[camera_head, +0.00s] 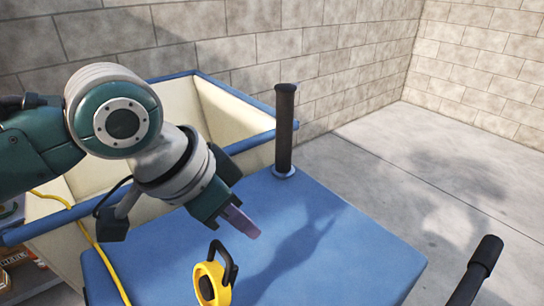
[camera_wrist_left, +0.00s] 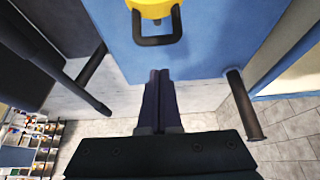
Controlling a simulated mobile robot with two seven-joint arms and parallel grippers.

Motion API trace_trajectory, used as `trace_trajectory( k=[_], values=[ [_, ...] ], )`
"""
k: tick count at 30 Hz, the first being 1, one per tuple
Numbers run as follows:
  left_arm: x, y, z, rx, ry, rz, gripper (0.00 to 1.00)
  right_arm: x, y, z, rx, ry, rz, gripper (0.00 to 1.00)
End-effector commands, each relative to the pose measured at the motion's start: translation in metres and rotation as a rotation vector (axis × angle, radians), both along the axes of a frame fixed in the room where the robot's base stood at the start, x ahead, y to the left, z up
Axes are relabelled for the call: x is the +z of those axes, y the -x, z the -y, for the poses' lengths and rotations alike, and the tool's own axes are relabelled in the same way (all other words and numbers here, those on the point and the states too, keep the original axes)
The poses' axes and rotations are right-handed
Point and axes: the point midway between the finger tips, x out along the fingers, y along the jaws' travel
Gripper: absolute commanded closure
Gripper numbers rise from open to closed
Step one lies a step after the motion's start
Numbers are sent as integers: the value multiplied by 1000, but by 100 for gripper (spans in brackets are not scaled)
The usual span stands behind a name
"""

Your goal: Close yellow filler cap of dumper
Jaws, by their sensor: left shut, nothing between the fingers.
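The yellow filler cap (camera_head: 200,270) with a black loop handle (camera_head: 233,262) stands at the near edge of the dumper's blue top (camera_head: 340,262). Its round face is turned up on edge toward the camera; how it meets the filler neck is hard to tell. In the left wrist view the yellow cap (camera_wrist_left: 152,8) is cut by the top edge, its handle (camera_wrist_left: 158,40) hanging toward my fingers. My left gripper (camera_head: 243,222) is shut and empty, above and behind the cap, apart from it. Its fingertips (camera_wrist_left: 160,73) lie just below the handle in that view. My right gripper is not in view.
A dark upright post (camera_head: 285,135) rises from the blue top's back edge. A cream skip with a blue rim (camera_head: 237,105) lies behind. A black lever (camera_head: 478,268) sticks up at lower right. A yellow hose (camera_head: 98,245) runs at left. Concrete floor right is clear.

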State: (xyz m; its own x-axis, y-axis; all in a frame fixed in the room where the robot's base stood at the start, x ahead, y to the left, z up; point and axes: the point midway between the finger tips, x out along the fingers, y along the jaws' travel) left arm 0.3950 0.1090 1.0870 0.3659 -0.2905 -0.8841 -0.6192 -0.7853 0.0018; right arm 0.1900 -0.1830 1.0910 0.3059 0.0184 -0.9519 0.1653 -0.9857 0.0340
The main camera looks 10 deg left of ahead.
Motion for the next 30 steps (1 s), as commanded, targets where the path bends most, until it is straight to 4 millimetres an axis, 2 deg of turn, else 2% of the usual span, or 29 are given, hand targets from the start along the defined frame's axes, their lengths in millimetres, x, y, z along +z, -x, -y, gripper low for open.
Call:
trace_trajectory(
  k=[4, 6, 13, 30],
  values=[
    [-24, -9, 8, 0, 1, -1, 100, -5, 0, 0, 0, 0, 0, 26],
    [-15, 1, -1, 0, -2, -1, 100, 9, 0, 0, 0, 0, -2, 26],
    [-12, 19, -16, 1, -1, 1, 100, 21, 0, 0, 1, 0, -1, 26],
    [-13, 23, -15, -1, 7, 10, 100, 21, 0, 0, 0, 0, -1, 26]
  ],
)
